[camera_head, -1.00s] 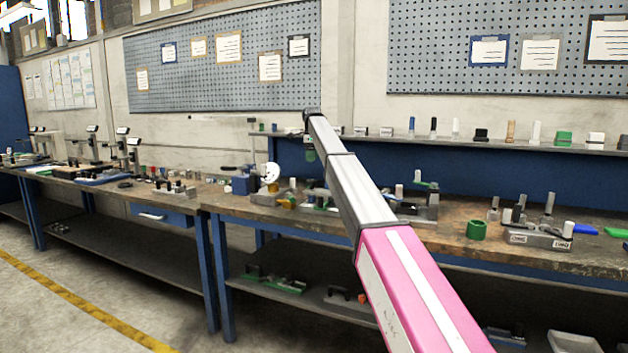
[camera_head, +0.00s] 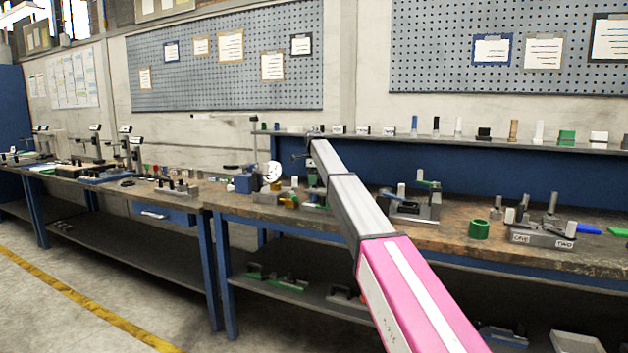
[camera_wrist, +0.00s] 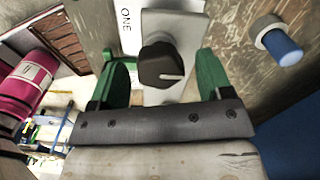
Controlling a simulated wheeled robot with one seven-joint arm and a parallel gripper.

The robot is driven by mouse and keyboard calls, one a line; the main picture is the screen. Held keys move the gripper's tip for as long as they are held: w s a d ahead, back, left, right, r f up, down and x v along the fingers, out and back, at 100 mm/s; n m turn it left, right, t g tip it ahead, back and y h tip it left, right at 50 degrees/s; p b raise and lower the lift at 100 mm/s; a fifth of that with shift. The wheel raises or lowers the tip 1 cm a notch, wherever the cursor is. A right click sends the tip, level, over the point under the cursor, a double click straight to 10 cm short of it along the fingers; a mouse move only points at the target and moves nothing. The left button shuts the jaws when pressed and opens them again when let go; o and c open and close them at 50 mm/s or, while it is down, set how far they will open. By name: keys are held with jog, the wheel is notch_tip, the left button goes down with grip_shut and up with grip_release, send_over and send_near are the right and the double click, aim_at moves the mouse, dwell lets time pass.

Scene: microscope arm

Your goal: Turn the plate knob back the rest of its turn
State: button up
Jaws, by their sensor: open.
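The plate knob (camera_wrist: 160,68) is black and round with a white pointer line, and it stands on a grey plate (camera_wrist: 183,28) in the wrist view. A white label reading ONE (camera_wrist: 127,30) is beside the plate. My gripper (camera_wrist: 158,58) has green fingers, one to the left and one to the right of the knob. The jaws are open, with gaps visible on both sides of the knob. In the head view my arm reaches to the bench, and its far end hides the knob.
A blue-ended peg (camera_wrist: 280,45) stands right of my gripper in the wrist view.

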jog(key=c, duration=0.9)
